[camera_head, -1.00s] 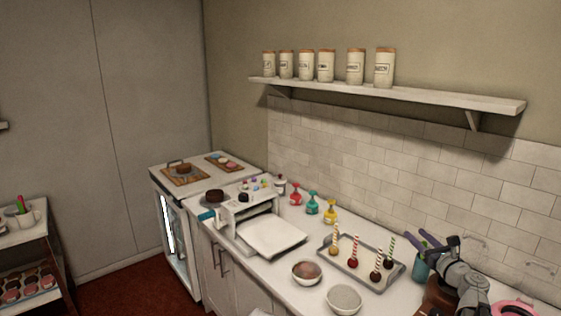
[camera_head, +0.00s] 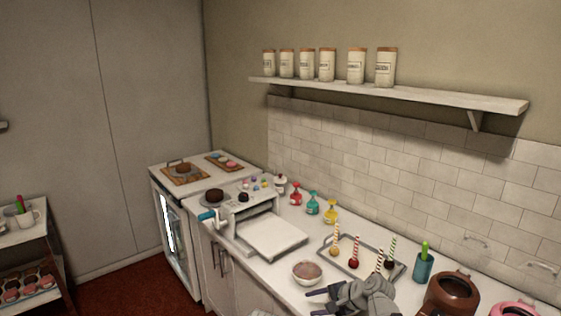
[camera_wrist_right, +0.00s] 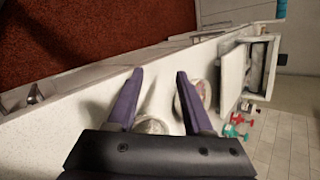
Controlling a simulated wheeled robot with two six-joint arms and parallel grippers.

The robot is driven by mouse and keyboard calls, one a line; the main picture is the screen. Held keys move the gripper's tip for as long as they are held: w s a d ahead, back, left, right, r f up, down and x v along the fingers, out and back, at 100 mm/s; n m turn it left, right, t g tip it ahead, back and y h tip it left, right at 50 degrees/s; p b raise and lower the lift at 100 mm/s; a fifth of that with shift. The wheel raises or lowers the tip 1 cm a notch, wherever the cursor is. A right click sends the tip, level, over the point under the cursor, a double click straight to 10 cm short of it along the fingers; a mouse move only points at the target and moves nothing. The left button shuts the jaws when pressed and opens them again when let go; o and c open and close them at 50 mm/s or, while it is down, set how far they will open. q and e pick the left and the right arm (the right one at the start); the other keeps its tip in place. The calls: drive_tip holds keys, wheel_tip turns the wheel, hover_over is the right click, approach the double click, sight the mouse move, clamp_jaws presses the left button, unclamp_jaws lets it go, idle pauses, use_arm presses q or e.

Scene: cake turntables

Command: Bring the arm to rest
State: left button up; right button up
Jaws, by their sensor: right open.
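My right gripper (camera_head: 312,302) is at the bottom of the head view, over the front of the counter. Its two purple fingers point left and are spread apart with nothing between them. In the right wrist view the open fingers (camera_wrist_right: 160,73) reach out over the white counter top (camera_wrist_right: 85,113), and two bowls show partly behind them. My left gripper is not in view.
A bowl of brown stuff (camera_head: 307,273) stands just beyond the fingers. A tray of cake pops (camera_head: 325,245), a teal cup (camera_head: 424,267) and a brown pot (camera_head: 446,293) are nearby. A white sheet machine (camera_head: 270,238) stands farther left. The shelf (camera_head: 430,98) is high above.

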drive_tip(key=s+a+f+n+g+h, duration=0.2)
drive_tip(key=s+f+n+g+h, duration=0.1)
drive_tip(key=s+n, duration=0.5)
drive_tip(key=s+a+f+n+g+h, duration=0.2)
drive_tip(key=s+n+h, duration=0.4)
drive_tip(key=s, duration=0.6)
wheel_tip(320, 180, down, 2)
drive_tip(key=shift+n+g, duration=0.6)
drive_tip(key=shift+n, duration=0.5)
